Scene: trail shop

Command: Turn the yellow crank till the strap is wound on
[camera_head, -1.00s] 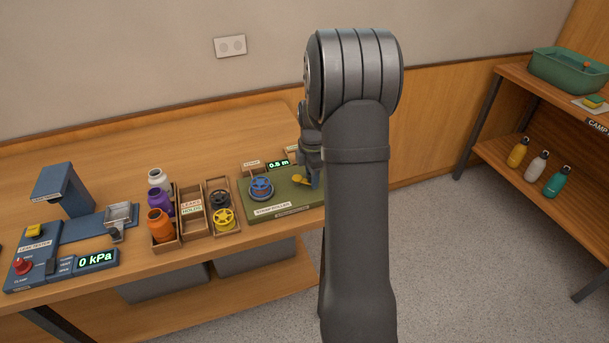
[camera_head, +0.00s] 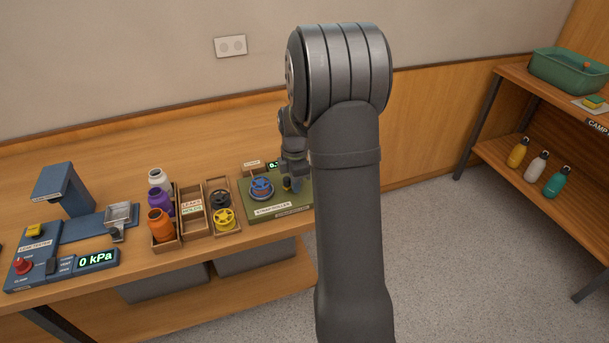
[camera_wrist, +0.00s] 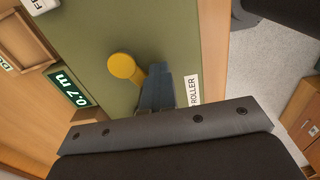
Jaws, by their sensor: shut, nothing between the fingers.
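The yellow crank (camera_wrist: 122,67) sits on the green strap roller (camera_head: 268,210). It shows clearly in the wrist view, and my arm mostly hides it in the head view. My gripper (camera_wrist: 160,82) is shut and empty, its blue fingertips pointing down right beside the crank's arm; I cannot tell if they touch it. In the head view my gripper (camera_head: 291,184) is over the roller's right part. A blue reel (camera_head: 261,184) sits on the roller's left part. The display (camera_wrist: 70,87) reads 0.7 m. The strap itself is not clear.
Left of the roller stand a tray with a black and a yellow reel (camera_head: 224,218), a tray marked LEAKS and HOLDS (camera_head: 193,226) and several bottles. A blue leak tester (camera_head: 40,258) reads 0 kPa. A shelf with bottles (camera_head: 536,167) stands at right.

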